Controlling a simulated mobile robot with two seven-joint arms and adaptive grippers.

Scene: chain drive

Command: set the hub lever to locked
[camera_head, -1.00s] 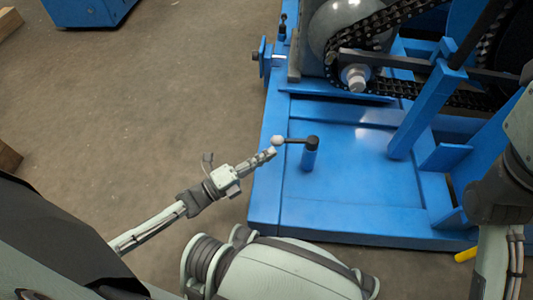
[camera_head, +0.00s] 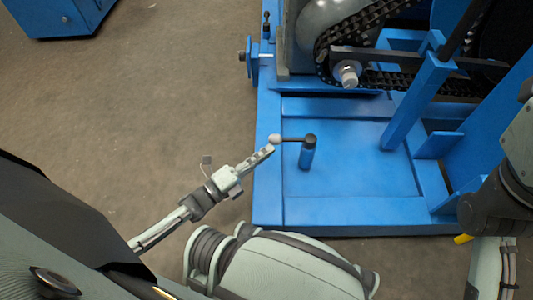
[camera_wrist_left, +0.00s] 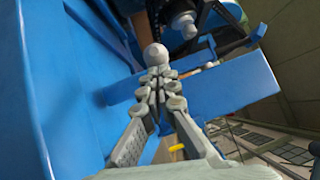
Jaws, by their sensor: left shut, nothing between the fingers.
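The arm points left in the head view. My left gripper (camera_head: 268,150) is shut, with its fingertips right at the knob. In the left wrist view the knob (camera_wrist_left: 155,54) shows just beyond the closed fingertips (camera_wrist_left: 158,75); I cannot tell whether they touch. Nothing is between the fingers. My right arm shows at the right edge of the head view, but its gripper is out of view.
The post stands on a blue machine base (camera_head: 350,210). A black chain (camera_head: 385,80) and a shaft end (camera_head: 348,74) lie behind it, and a slanted blue beam (camera_head: 418,100) stands to the right.

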